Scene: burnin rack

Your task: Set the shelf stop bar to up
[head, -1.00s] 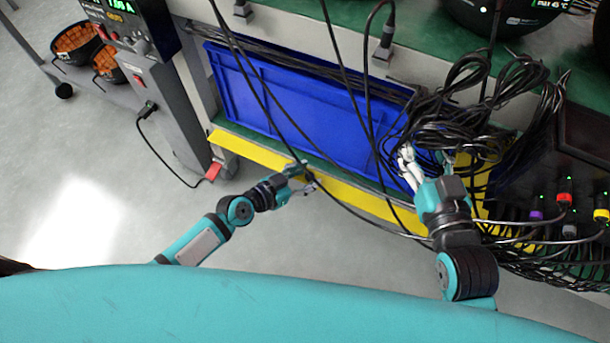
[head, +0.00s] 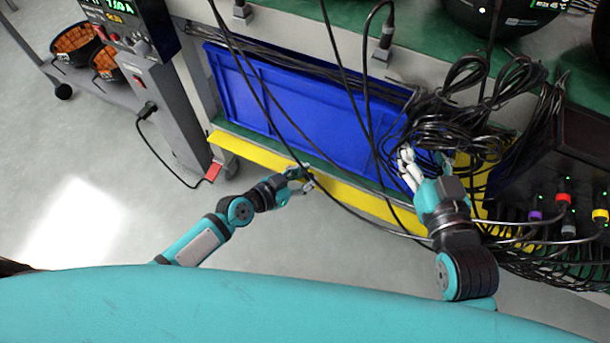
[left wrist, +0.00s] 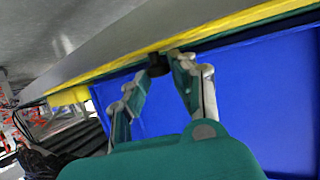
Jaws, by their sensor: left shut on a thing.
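The yellow shelf stop bar (head: 250,153) runs along the front of the low shelf, below the blue bin (head: 290,105). It crosses the top of the left wrist view (left wrist: 215,33). My left gripper (head: 303,181) is at the bar's front edge. In the left wrist view its fingers (left wrist: 158,72) close on a small black grip (left wrist: 158,66) at the bar's edge. My right gripper (head: 424,162) is by the bin's right end, with its fingers apart and cables close behind. The bar's right part is partly hidden by my right arm and cables.
A tangle of black cables (head: 460,125) hangs at the right, and loose cables cross in front of the bin and bar. A dark box (head: 545,150) with coloured plugs stands far right. A grey power unit (head: 165,105) stands left.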

